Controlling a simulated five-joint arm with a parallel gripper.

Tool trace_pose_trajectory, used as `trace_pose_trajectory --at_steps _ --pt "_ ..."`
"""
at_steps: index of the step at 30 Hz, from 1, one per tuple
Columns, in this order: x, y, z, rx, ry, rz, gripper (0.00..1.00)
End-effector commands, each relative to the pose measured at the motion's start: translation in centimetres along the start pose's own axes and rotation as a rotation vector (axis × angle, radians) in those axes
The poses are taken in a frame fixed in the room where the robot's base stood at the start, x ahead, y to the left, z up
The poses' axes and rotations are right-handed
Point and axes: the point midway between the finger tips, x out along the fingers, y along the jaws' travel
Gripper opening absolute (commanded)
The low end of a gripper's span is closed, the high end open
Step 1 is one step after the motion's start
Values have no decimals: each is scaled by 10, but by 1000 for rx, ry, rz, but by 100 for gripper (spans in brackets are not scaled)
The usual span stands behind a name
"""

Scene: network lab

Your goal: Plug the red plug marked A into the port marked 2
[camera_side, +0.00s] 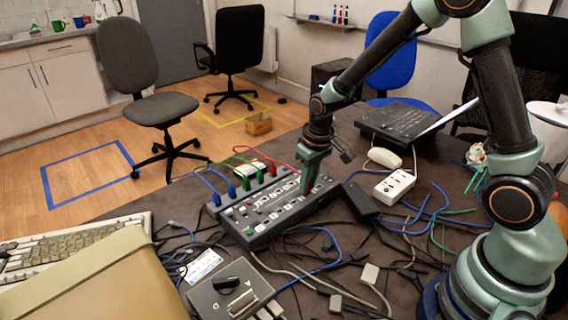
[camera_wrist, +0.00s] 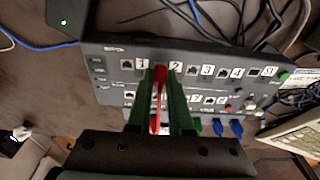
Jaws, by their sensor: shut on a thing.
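My gripper (camera_wrist: 163,112) is shut on the red plug (camera_wrist: 158,90), which shows as a narrow red strip between its two green fingers in the wrist view. The tip of the plug lies over the front row of ports, just left of the label 2 (camera_wrist: 175,68), and covers the opening there. I cannot tell whether the tip is above the port or in it. The mark A is not readable.
Ports labelled 1, 3, 4 and 5 look empty. A black box (camera_side: 358,201), loose cables and a grey device (camera_side: 232,296) crowd the table around the panel.

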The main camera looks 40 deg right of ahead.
Motion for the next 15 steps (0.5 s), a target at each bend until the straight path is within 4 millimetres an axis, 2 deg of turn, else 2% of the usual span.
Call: trace_pose_trajectory --at_steps 3,4,6,15 --pt "2 0 0 0 0 0 0" --pt "2 0 0 0 0 0 30" --pt "2 0 0 0 0 0 53" --pt "1 0 0 0 0 0 53"
